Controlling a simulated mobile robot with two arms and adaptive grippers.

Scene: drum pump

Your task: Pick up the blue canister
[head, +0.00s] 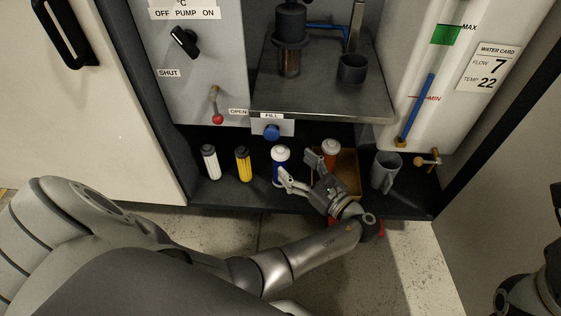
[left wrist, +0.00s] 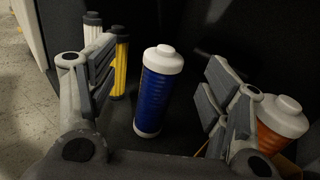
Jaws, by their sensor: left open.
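The blue canister (head: 280,167) with white caps stands upright on the dark lower shelf in the head view. In the left wrist view the blue canister (left wrist: 154,95) stands between my open fingers, a little beyond them, with clear space on both sides. My left gripper (head: 300,169) is open and empty, just in front of and to the right of the canister. Its fingers also show in the left wrist view (left wrist: 155,90), one on each side of the picture. My right gripper does not show clearly; only dark arm parts appear at the right edge.
A white canister (head: 210,162) and a yellow canister (head: 243,164) stand to the left. A grey mug (head: 385,171) is farther right. A metal shelf (head: 320,103) overhangs behind.

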